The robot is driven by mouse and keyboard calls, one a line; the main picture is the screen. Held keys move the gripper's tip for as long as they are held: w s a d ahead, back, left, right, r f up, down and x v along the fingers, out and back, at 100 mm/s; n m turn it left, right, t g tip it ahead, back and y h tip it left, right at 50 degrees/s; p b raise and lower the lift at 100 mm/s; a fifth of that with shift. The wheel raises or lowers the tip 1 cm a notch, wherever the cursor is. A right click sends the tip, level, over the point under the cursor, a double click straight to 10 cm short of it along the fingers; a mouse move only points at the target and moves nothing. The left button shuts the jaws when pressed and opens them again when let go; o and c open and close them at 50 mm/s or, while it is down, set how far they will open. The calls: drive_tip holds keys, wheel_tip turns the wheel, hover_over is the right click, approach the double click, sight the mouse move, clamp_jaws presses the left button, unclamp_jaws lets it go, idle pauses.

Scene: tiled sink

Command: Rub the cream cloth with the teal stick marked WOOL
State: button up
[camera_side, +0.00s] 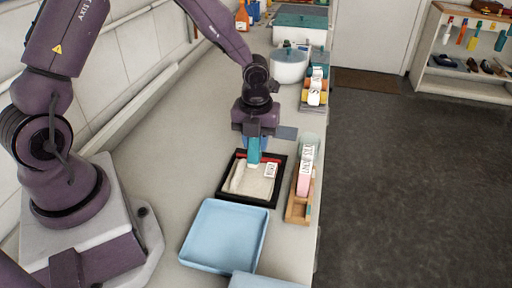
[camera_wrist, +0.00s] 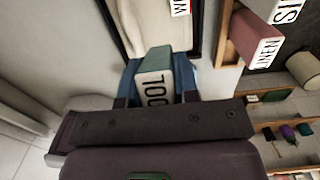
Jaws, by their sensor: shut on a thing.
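My gripper (camera_side: 254,137) is shut on the teal stick (camera_side: 254,151), which points down over the cream cloth. In the wrist view the teal stick (camera_wrist: 155,77) shows the letters "OOL" between the blue fingers. The cream cloth (camera_side: 247,183) lies in a black-rimmed tray (camera_side: 262,203) with a small white label (camera_side: 271,170) at its right. The cloth also shows in the wrist view (camera_wrist: 150,25). The stick's lower end is at or just above the cloth's far part; I cannot tell whether it touches.
A wooden rack (camera_side: 297,208) right of the tray holds a pink stick (camera_side: 304,182) and others with white labels. A light blue tray (camera_side: 226,236) lies in front. A white pot (camera_side: 290,66) and bottles stand farther back. The counter left of the black tray is clear.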

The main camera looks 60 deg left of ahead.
drive_tip(key=shift+r, duration=0.3)
drive_tip(key=shift+r, duration=1.5)
